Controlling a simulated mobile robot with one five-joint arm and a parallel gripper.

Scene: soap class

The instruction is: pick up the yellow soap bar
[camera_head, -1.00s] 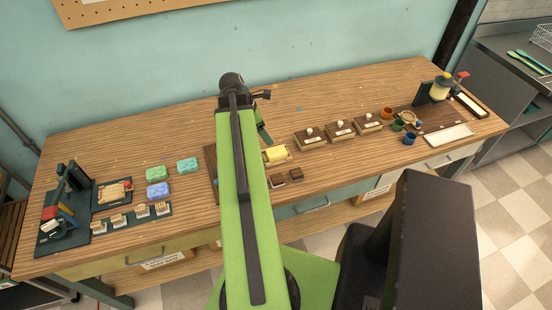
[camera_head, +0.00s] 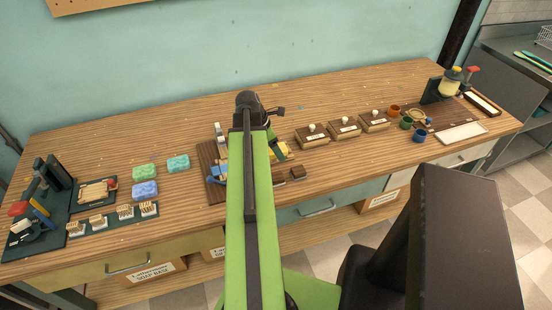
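The yellow soap bar (camera_head: 285,148) lies on the wooden table just right of my arm, and my gripper covers much of it. My gripper (camera_head: 278,148) points down, with a green part in front of and beside the bar. Its fingertips are mostly hidden behind my arm, and I cannot tell whether they touch the bar or how far apart they are.
A green bar (camera_head: 144,171), a teal bar (camera_head: 178,163) and a blue-violet bar (camera_head: 144,189) lie to the left. Dark brown blocks (camera_head: 298,172) lie close in front of my gripper. Wooden stamps (camera_head: 312,136) stand to the right. The table's back is clear.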

